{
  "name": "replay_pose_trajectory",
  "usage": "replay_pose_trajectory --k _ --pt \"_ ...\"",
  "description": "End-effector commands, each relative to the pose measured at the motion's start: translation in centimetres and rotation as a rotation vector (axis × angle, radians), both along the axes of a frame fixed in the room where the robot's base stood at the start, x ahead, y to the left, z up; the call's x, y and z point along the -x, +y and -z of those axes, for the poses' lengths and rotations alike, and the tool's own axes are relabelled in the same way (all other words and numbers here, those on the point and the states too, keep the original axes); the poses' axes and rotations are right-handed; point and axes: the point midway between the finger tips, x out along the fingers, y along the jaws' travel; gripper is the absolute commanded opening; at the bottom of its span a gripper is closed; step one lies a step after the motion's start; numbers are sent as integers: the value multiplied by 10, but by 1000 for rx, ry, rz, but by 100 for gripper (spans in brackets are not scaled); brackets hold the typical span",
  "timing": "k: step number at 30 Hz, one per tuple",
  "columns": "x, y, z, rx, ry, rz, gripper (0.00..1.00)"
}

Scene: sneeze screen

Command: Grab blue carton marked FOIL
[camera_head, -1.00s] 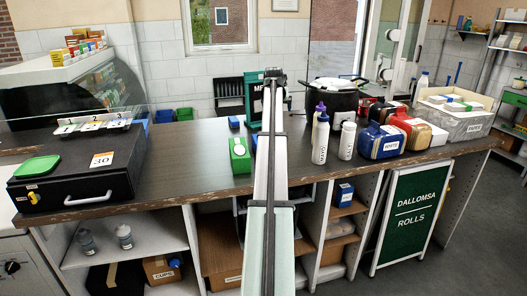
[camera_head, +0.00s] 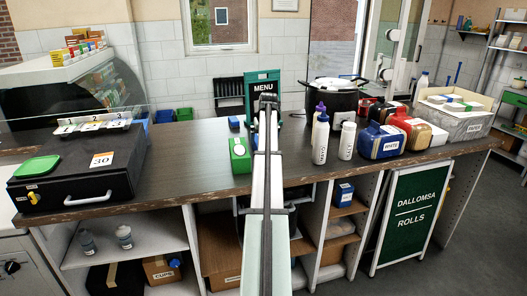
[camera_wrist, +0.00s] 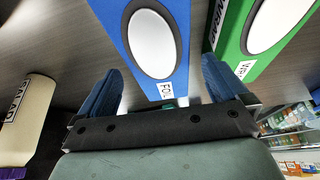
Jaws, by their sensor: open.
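The blue carton (camera_wrist: 165,72) marked FOIL, with a white oval on it, fills the middle of the wrist view. My gripper (camera_wrist: 160,64) is open, with one blue finger on each side of the carton in that view. I cannot tell whether the fingers touch it. In the head view my arm's end (camera_head: 268,101) is over the counter and hides most of the space where the carton is. A green carton (camera_wrist: 245,40) marked WRAP lies close along the right finger in the wrist view; it also shows in the head view (camera_head: 240,156).
A cream bottle (camera_wrist: 28,105) is left in the wrist view. The MENU sign (camera_head: 262,87) stands behind. The counter (camera_head: 185,150) left of the green carton is clear.

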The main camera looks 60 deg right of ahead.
Motion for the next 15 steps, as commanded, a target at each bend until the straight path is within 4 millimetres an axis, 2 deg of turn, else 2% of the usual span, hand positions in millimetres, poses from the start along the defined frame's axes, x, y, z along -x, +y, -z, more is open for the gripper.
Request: replay_pose_trajectory --k 8,15 --pt "-5 -6 15 -1 1 0 100" --pt "-13 -18 41 -2 1 1 100"
